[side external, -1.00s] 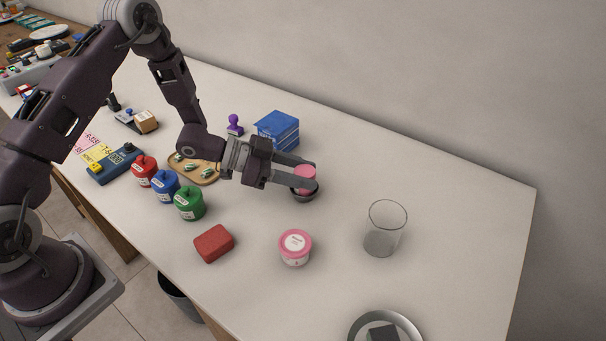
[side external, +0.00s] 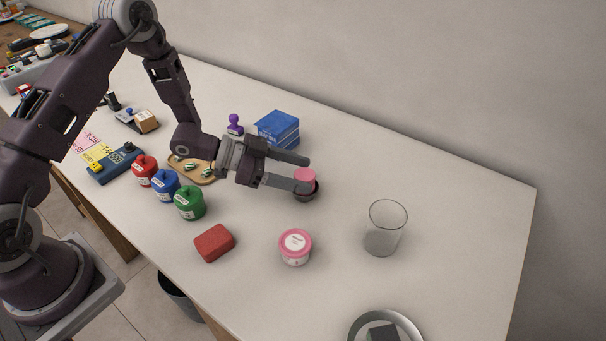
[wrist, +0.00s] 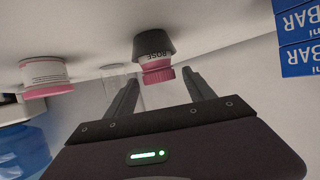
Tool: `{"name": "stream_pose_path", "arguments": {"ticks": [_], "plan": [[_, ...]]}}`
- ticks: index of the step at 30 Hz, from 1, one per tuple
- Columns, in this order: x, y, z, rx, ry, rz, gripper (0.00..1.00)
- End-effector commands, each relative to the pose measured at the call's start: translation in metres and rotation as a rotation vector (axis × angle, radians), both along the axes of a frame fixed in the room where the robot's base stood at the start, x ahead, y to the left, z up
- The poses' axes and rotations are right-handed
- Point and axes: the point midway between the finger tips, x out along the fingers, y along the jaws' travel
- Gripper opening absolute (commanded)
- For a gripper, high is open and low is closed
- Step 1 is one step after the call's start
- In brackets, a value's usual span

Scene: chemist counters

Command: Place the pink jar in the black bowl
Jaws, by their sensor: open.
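The pink jar (side external: 306,176) stands in the small black bowl (side external: 307,194), its upper part showing above the rim. In the upside-down wrist view the pink jar (wrist: 158,73), with a label reading ROSE, sits in the dark bowl (wrist: 153,44). My gripper (side external: 307,173) is open, its fingers level and pointing at the jar; one finger overlaps the jar in the side view. In the wrist view, the jar appears between the fingertips of my gripper (wrist: 162,84), with gaps on both sides and nothing held. Contact with the jar is not visible.
A pink-lidded tub (side external: 295,247), a red block (side external: 214,243) and a glass beaker (side external: 384,228) stand nearer the front and right. Blue boxes (side external: 278,129) stand behind my gripper. Red, blue and green (side external: 190,203) jars stand left.

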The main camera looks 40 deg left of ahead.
Motion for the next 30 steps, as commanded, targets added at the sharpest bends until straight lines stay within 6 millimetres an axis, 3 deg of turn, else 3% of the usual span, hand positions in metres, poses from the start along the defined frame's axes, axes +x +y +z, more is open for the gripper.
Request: {"name": "stream_pose_path", "arguments": {"ticks": [6,12,19,23,26,27,30], "plan": [[-0.034,0.046,0.023,0.0,0.0,0.005,0.62],[-0.056,0.073,0.038,0.0,-0.001,0.002,0.62],[-0.061,0.079,0.041,0.001,0.001,-0.001,0.62],[-0.049,0.085,0.048,0.09,-0.008,0.044,0.62],[-0.024,0.107,0.077,0.3,-0.02,0.188,0.62],[-0.017,0.119,0.095,0.39,-0.017,0.276,0.62],[-0.026,0.146,0.151,0.55,0.019,0.516,0.62]]}}
